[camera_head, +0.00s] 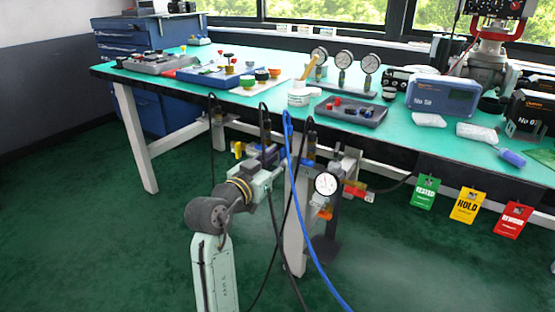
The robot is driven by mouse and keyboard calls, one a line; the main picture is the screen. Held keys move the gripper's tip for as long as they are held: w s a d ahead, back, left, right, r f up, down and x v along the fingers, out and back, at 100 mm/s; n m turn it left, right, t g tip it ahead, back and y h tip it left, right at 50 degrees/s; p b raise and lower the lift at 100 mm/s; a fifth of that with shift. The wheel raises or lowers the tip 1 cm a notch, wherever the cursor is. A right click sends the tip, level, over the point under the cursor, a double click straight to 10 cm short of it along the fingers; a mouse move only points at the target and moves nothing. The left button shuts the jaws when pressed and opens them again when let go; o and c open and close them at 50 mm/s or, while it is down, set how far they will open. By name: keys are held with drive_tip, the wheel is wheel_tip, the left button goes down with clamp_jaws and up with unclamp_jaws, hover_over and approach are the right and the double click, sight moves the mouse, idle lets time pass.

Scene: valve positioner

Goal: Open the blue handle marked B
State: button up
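A cluster of valve fittings hangs below the front edge of the workbench, in the middle of the head view. A small blue part (308,163) shows there, partly hidden by cables and fittings; no letter B is readable on it. A yellow handle (237,149) sits to its left and a red handle (357,190) to its right. A round white gauge (326,184) is just below and right of the blue part. My arm reaches up from the bottom toward this cluster. My gripper (275,168) is left of the blue part; its fingers cannot be made out.
A blue hose (305,200) and black cables hang in front of the fittings. The turquoise bench top (265,108) carries gauges, trays and boxes. Green, yellow and red tags (466,205) hang at the right. Green floor (90,230) is clear at the left.

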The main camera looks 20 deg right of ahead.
drive_tip(key=v, duration=0.7)
drive_tip(key=shift+s+a, duration=0.15)
drive_tip(key=shift+a, duration=0.1)
